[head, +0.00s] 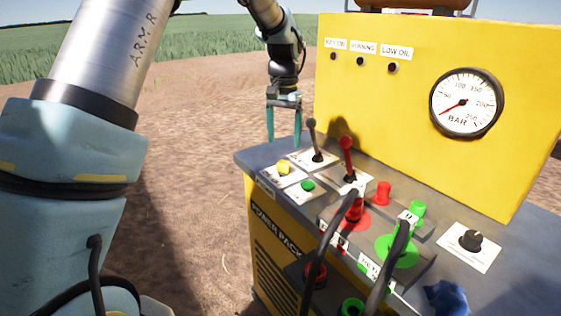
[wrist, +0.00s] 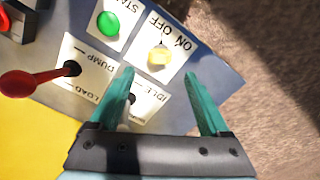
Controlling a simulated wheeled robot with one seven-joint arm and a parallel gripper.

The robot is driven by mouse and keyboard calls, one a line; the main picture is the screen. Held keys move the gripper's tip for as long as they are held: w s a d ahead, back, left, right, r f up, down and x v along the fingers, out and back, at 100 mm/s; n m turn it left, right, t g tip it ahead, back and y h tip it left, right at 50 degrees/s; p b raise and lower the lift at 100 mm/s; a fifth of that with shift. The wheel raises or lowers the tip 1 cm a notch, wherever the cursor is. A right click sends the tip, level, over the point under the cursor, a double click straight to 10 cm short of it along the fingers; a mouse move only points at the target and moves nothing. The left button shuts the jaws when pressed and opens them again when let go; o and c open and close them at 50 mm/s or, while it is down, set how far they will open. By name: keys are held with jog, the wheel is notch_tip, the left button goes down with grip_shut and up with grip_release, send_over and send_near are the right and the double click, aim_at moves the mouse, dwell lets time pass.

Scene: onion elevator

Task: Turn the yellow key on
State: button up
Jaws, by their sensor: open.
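The yellow key (head: 283,167) sits on a white plate at the left corner of the grey panel top. In the wrist view the key (wrist: 160,57) lies beside the printed words ON and OFF; I cannot tell clearly which one it points to. My gripper (head: 284,138) hangs fingers-down above and behind the key, apart from it. In the wrist view the open gripper (wrist: 160,74) has one teal finger on each side of the key's line, with nothing between them. The KEY ON lamp (head: 333,57) looks dark.
A green start button (head: 307,185) is next to the key. A grey-knobbed lever (head: 312,140) and a red lever (head: 347,160) stand close by. Hoses with red and green couplings (head: 398,250) are in front. The yellow housing (head: 400,90) rises behind; open ground lies left.

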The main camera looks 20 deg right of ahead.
aim_at(284, 161)
notch_tip(284, 161, down, 8)
jog(key=shift+p, duration=0.6)
grip_shut()
dwell(0.4)
